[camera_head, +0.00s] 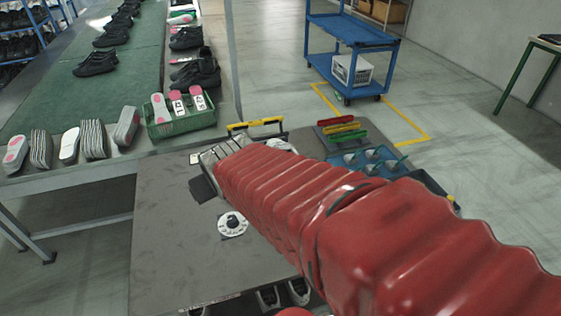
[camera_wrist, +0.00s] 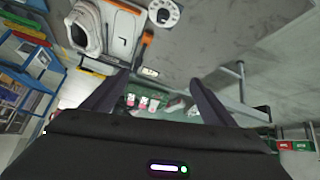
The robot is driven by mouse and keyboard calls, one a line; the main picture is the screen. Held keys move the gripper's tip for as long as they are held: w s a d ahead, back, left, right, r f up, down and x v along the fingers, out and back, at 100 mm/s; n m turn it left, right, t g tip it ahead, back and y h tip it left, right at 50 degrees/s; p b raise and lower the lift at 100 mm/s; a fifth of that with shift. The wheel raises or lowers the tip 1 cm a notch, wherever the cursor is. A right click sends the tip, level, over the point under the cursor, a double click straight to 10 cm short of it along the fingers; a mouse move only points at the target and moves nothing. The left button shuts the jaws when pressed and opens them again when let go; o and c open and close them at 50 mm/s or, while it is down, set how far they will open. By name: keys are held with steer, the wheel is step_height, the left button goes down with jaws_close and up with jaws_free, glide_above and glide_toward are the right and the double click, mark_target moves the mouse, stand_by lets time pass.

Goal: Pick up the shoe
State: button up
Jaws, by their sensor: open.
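A pale, rounded, shoe-like object (camera_wrist: 86,30) with a dark opening lies on the grey table at the top left of the wrist view. In the head view, a white edge (camera_head: 282,146) shows just behind my arm, which hides most of that spot. Black shoes (camera_head: 95,63) stand on the green conveyor at the upper left, far from my arm. My gripper (camera_wrist: 155,101) is open, with nothing between its two dark fingers. It hovers apart from the pale object. In the head view my red-sleeved arm hides most of it.
A grey worktable (camera_head: 165,240) carries a white disc (camera_head: 233,224) and a blue tray (camera_head: 365,160). A green crate (camera_head: 180,125) of insoles sits on the conveyor's end. A yellow-handled toolbox (camera_head: 256,123) stands behind my arm. A blue cart (camera_head: 350,30) stands beyond open floor.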

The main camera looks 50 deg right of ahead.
steer(key=o, duration=0.3)
steer(key=shift+m+t+h, duration=0.4)
steer(key=shift+m+h, duration=0.1)
steer(key=shift+h, duration=0.3)
steer(key=w+d+f, duration=0.1)
steer(key=d, duration=0.2)
steer(key=w+d+f, duration=0.1)
steer(key=d, duration=0.1)
steer(key=w+d+f, duration=0.1)
steer(key=d, duration=0.2)
steer(key=shift+d+f, duration=0.15)
steer(key=shift+d, duration=0.2)
steer(key=s+d+f+m+t+h, duration=0.1)
steer(key=d+f, duration=0.2)
steer(key=d, duration=0.3)
steer(key=s+d+f+m+t, duration=0.1)
steer(key=d+f, duration=0.3)
steer(key=d, duration=0.2)
steer(key=s+d+f+m+t+h, duration=0.1)
steer(key=s+d+f, duration=0.1)
steer(key=d, duration=0.4)
steer(key=shift+s+d+f+h, duration=0.1)
steer(key=shift+d+f+h, duration=0.05)
steer(key=shift+f, duration=0.3)
steer(key=shift+d+f+h, duration=0.15)
steer(key=shift+f, duration=0.3)
